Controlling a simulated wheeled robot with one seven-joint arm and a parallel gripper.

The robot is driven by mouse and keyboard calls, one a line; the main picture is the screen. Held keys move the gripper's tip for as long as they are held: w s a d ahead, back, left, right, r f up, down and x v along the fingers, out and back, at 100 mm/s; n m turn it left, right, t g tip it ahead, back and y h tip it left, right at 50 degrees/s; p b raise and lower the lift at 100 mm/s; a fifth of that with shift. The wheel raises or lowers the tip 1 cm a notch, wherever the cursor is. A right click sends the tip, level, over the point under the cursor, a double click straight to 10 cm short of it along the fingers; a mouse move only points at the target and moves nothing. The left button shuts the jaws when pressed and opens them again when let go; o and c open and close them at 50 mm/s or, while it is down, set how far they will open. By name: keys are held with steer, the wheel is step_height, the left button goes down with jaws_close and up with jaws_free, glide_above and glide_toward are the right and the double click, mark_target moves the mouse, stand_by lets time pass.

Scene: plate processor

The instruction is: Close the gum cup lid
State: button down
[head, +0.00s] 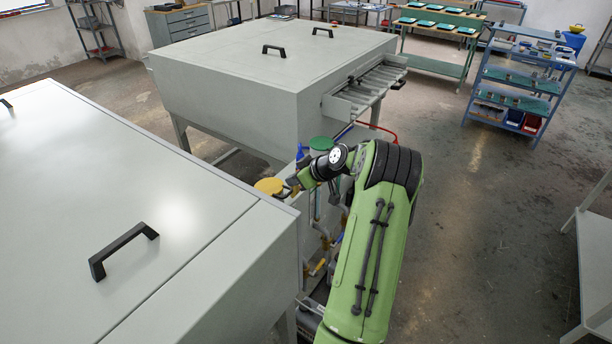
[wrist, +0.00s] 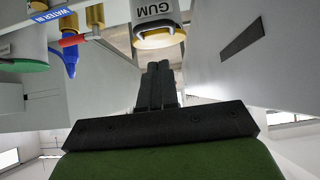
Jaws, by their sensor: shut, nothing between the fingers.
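The gum cup (wrist: 156,12) is pale with the letters GUM, at the top of the wrist view. Its yellow lid (wrist: 152,42) shows at the cup's end; in the head view the lid (head: 269,186) is a yellow disc beside the near cabinet's corner. I cannot tell whether the lid is fully seated. My gripper (wrist: 160,66) is shut and empty, with its fingers pointing toward the lid. In the head view my gripper (head: 291,184) is just right of the lid, partly hidden by my wrist. I cannot tell whether they touch.
A green lid (head: 321,143) and a blue spout (head: 299,152) stand behind my wrist. The WATER III label (wrist: 50,14) shows in the wrist view. The near cabinet (head: 130,215) and far cabinet (head: 255,75) flank the cups. Open floor (head: 480,230) lies to the right.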

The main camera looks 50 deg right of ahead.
steer(key=f, duration=0.4)
steer(key=shift+w+f, duration=0.15)
steer(key=shift+w, duration=0.15)
steer(key=f+b, duration=0.1)
steer(key=b, duration=0.1)
steer(key=f+b, duration=0.1)
steer(key=b, duration=0.2)
steer(key=shift+s+f+t+b, duration=0.3)
steer(key=shift+s+t+b, duration=0.05)
steer(key=shift+t, duration=0.05)
steer(key=shift+r, duration=0.15)
